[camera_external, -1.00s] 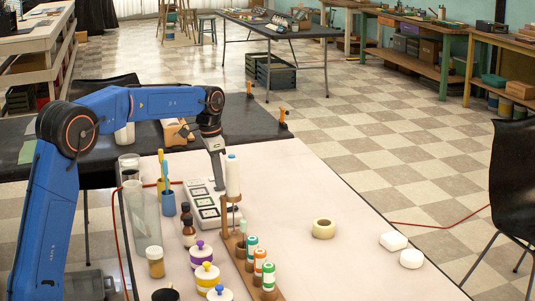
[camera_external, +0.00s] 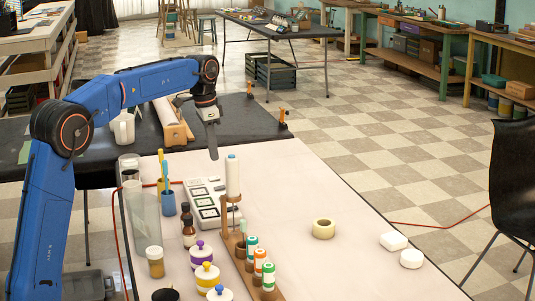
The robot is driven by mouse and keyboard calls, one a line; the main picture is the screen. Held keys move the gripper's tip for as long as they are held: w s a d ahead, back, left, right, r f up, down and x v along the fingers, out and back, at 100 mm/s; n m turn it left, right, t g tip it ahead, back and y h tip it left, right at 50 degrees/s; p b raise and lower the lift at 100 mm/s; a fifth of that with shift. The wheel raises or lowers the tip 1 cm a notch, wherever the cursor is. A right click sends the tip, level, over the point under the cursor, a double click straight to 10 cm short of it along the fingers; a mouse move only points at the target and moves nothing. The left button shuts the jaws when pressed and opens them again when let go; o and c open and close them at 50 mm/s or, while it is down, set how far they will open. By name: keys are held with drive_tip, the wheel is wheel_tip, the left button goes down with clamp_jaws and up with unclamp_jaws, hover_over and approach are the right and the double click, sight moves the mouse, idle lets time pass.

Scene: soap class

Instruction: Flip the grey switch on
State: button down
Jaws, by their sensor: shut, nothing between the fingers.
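A light grey panel (camera_external: 201,200) with a row of square, dark-edged switches lies on the white table, left of the white thread spool. Which of its switches is the grey one, and whether it is on or off, is too small to tell. My gripper (camera_external: 213,154) points down above the far edge of the white table, beyond the far end of the panel. It is shut, empty and apart from the panel. The white spool and its stand hide part of the panel's right side.
Close to the panel's right stand a tall white spool (camera_external: 232,177) and a wooden rack (camera_external: 240,259) with coloured spools. Brown bottles (camera_external: 189,233) and a blue cup (camera_external: 168,204) stand at its left. A tape roll (camera_external: 323,228) lies right, with free table around it.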

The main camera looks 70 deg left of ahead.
sight(223, 186)
drive_tip(key=r, duration=0.4)
drive_tip(key=shift+s+r, duration=0.25)
drive_tip(key=shift+r, duration=0.15)
drive_tip(key=shift+w+d, duration=0.1)
drive_tip(key=shift+w, duration=0.5)
drive_tip(key=shift+f, duration=0.1)
drive_tip(key=f, duration=0.4)
drive_tip(key=w+f, duration=0.1)
drive_tip(key=f, duration=0.8)
drive_tip(key=shift+w+f, duration=0.35)
drive_tip(key=shift+w+f, duration=0.1)
drive_tip(key=shift+f, duration=0.15)
